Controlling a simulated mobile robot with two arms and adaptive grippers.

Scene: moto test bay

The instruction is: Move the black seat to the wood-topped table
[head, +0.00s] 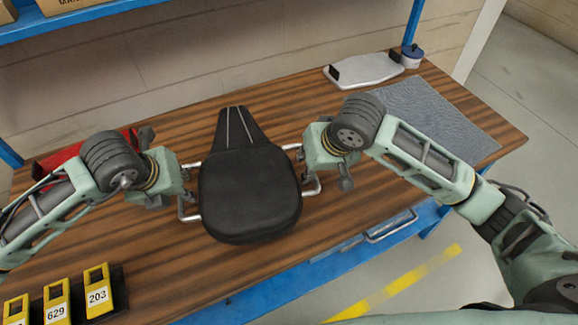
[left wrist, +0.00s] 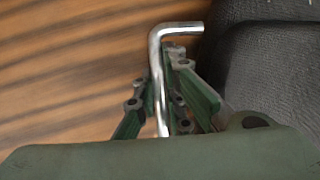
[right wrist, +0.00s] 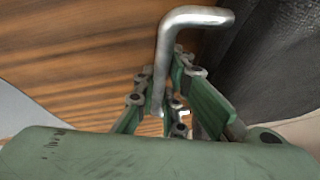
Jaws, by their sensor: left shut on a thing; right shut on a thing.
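The black seat (head: 248,190) is over the wood-topped table (head: 160,255), its narrow end toward the back wall. Metal rails stick out at both its sides. My left gripper (head: 182,188) is shut on the seat's left rail, and the bent rail (left wrist: 157,75) shows between its fingers in the left wrist view. My right gripper (head: 309,168) is shut on the right rail; that rail (right wrist: 164,60) shows between its fingers in the right wrist view. The seat's underside is hidden, so I cannot tell whether it touches the wood.
A red object (head: 80,152) lies behind my left arm. Yellow numbered tags (head: 97,290) stand at the front left. A grey mat (head: 435,115), a light panel (head: 365,70) and a small round container (head: 412,56) are at the back right. A blue shelf (head: 90,14) hangs above.

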